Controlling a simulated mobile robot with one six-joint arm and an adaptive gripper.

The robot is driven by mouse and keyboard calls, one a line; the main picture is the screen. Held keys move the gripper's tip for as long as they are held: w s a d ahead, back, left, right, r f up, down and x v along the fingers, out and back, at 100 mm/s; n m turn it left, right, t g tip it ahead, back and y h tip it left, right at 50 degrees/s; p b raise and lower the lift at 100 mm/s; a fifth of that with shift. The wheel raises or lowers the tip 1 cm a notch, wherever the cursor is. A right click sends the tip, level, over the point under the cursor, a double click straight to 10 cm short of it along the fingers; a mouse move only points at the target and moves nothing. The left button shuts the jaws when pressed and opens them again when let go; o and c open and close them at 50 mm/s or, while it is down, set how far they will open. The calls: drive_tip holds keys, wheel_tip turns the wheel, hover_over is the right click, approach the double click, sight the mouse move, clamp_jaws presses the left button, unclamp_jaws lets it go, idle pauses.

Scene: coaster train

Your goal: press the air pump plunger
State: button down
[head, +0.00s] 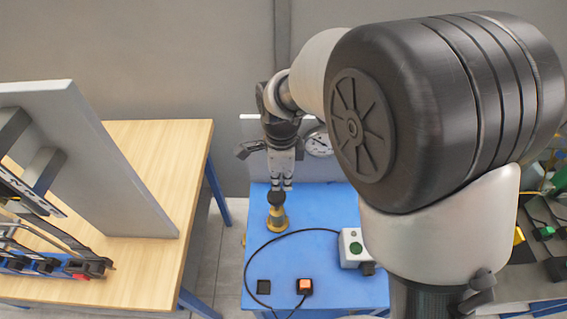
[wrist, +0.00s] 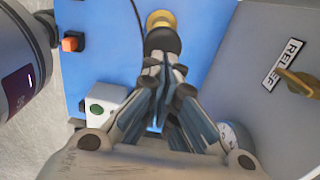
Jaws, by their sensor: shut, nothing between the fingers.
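The air pump plunger has a dark round knob (head: 276,198) on a yellow body (head: 277,221), standing upright on the blue table. In the wrist view the knob (wrist: 162,40) sits right at the fingertips, with part of the yellow body (wrist: 160,18) beyond it. My gripper (head: 281,186) is shut and empty, pointing down just above the knob. In the wrist view my gripper (wrist: 163,65) overlaps the knob's near edge. I cannot tell whether the fingertips touch it.
A gauge (head: 319,145) stands behind. The RELIEF panel (wrist: 275,90) rises beside my gripper. A wooden table (head: 160,150) is at left.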

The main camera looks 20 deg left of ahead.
sight(282, 195)
drive_tip(key=shift+f, duration=1.55)
wheel_tip(282, 195, down, 6)
drive_tip(key=b, duration=0.3)
drive_tip(key=shift+s+d+r, duration=0.1)
drive_tip(key=shift+r, duration=0.05)
